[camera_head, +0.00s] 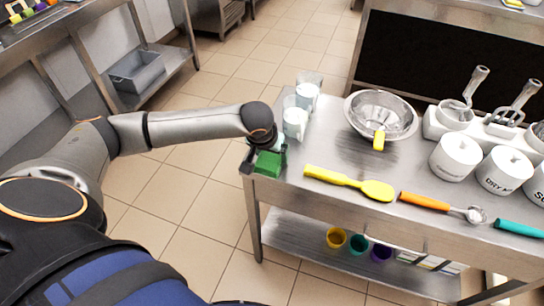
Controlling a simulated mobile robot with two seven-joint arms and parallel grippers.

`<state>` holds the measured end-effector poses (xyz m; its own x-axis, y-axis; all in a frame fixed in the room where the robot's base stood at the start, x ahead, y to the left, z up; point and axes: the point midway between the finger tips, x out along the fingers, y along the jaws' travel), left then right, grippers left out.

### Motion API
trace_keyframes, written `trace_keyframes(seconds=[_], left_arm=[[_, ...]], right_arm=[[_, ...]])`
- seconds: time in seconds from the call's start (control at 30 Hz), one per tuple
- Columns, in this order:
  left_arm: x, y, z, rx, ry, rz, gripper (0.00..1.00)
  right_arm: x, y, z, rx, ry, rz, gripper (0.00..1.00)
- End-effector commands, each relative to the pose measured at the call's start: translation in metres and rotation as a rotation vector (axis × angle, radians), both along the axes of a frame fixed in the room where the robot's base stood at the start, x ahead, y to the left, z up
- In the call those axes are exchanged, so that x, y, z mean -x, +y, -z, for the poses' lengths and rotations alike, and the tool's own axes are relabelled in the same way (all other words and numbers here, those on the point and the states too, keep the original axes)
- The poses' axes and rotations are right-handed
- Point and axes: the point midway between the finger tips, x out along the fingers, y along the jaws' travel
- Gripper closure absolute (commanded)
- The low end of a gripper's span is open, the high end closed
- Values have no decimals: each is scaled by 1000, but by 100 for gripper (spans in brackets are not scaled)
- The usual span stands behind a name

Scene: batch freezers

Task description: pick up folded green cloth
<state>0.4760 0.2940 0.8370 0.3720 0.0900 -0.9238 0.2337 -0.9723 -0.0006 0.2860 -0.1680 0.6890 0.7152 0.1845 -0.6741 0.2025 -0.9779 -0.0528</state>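The folded green cloth (268,163) is at the near left corner of the steel table (330,150). My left gripper (265,157) is right at the cloth, with its dark parts beside and above it. The gripper and wrist hide part of the cloth. I cannot tell whether the fingers are closed on it or whether the cloth still rests on the table. My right gripper is not in view.
Measuring jugs (295,122) stand just behind the gripper. A steel bowl (380,115), a yellow spatula (350,183), an orange-handled scoop (430,202) and white canisters (455,157) are on the table. Coloured cups (336,237) stand on its lower shelf. Tiled floor left of the table is clear.

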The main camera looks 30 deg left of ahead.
Motion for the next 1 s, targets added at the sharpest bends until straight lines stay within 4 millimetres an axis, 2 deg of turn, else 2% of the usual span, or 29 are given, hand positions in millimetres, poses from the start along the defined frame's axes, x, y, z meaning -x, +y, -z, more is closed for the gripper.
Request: trace_keyframes(seconds=[0.03, 0.33, 0.67, 0.77, 0.9, 1.0], left_arm=[[0, 0, 0, 0, 0, 0, 36], [0, 0, 0, 0, 0, 0, 70], [0, 0, -4, 1, -1, -1, 71], [-1, 0, -11, 1, -3, 0, 71], [-1, 0, -32, 2, -4, -1, 71], [12, -4, -48, 1, -3, 3, 71]], right_arm=[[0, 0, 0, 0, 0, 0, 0], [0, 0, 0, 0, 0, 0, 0], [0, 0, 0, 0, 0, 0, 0], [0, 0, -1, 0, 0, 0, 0], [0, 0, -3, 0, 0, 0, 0], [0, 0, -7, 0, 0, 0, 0]])
